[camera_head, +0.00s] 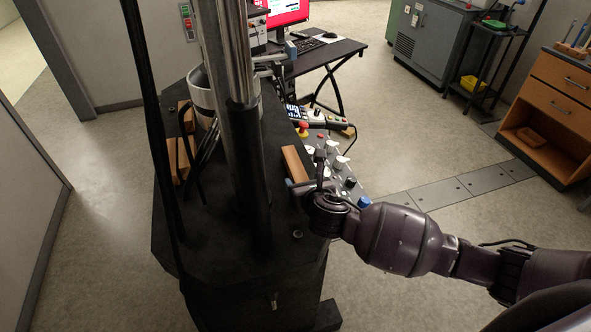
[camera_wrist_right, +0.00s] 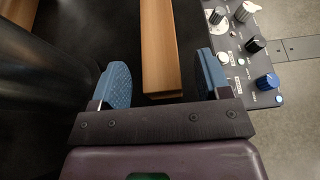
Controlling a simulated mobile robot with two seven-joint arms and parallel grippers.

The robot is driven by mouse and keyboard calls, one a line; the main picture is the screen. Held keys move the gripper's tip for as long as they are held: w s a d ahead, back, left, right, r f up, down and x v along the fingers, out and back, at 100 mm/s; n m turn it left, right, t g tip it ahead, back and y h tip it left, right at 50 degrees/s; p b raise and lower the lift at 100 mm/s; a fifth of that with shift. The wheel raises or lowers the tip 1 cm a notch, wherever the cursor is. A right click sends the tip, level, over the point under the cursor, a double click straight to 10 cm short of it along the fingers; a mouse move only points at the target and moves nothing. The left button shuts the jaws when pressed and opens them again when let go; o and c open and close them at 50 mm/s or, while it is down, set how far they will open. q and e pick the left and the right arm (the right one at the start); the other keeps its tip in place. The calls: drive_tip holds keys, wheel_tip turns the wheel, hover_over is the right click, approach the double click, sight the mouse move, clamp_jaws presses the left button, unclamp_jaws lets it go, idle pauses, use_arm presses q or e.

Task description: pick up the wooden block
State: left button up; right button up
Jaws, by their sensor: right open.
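A wooden block (camera_head: 294,163) lies on the black top of the machine base, between the metal column and the control panel. In the right wrist view the block (camera_wrist_right: 160,45) is a long brown bar running away from the camera. My right gripper (camera_head: 297,184) is at the near end of the block in the head view. In the right wrist view its blue fingertips (camera_wrist_right: 162,82) are apart, one on each side of the block's near end, with gaps on both sides. The jaws hold nothing. My left gripper is not in view.
A metal column (camera_head: 237,50) rises close to the left of the block. A control panel with knobs (camera_head: 338,162) stands close to its right. More wooden blocks (camera_head: 181,158) lie behind the column on the left. A desk (camera_head: 325,52) stands farther back.

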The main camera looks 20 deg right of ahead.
drive_tip(key=shift+w+f, duration=0.25)
drive_tip(key=shift+w, duration=0.45)
drive_tip(key=c, duration=1.1)
